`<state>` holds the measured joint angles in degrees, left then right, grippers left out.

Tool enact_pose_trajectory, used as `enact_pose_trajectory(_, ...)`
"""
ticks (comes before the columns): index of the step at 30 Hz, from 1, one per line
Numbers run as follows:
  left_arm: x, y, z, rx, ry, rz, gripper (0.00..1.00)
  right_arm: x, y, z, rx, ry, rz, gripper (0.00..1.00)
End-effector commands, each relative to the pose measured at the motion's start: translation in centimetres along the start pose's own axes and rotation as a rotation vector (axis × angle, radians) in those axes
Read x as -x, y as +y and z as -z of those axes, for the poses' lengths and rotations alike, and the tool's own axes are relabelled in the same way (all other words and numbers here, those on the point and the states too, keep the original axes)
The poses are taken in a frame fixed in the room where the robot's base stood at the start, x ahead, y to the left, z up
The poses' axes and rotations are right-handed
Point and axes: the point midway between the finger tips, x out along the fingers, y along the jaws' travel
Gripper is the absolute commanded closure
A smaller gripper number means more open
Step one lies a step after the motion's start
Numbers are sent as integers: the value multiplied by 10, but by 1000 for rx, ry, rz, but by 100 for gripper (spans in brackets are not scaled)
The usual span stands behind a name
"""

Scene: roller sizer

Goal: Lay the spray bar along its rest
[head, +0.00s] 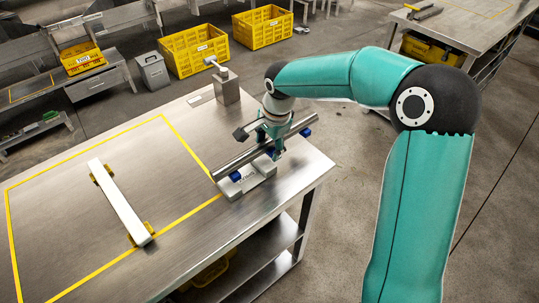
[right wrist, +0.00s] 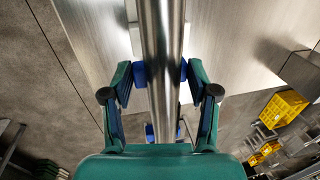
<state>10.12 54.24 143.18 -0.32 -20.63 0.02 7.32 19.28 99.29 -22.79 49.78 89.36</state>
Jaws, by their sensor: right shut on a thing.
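The spray bar, a shiny steel tube (head: 232,166) with blue pieces along its lower side, is in my right gripper (head: 271,133). The jaws are shut on it from both sides. In the right wrist view the tube (right wrist: 161,50) runs lengthwise between the fingers. In the head view it slants over a pale block (head: 262,181) near the table's right edge; contact with the block cannot be told. A long white beam (head: 120,203) with yellow brackets at its ends lies inside the yellow outline, left of the bar. It looks like the rest. My left gripper is out of view.
The steel table (head: 75,180) has clear space around the white beam. A grey block with a handle (head: 227,90) stands at the table's back edge. Yellow crates (head: 194,50) stand on the floor behind. Another table (head: 465,25) is at the back right.

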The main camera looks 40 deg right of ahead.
Motion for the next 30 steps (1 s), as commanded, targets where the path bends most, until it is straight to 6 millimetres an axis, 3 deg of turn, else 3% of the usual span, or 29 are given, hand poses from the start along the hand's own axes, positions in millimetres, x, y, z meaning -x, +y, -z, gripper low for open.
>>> enact_pose_trajectory(10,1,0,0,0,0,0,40,-38,8,0,-1,0,-2,100)
enact_pose_trajectory(21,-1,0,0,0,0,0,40,-44,9,0,0,0,1,100)
enact_pose_trajectory(22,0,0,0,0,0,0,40,-44,9,0,0,0,-1,37)
enact_pose_trajectory(26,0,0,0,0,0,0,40,-44,9,0,0,0,-1,16)
enact_pose_trajectory(30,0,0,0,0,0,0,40,-44,9,0,0,0,-1,15)
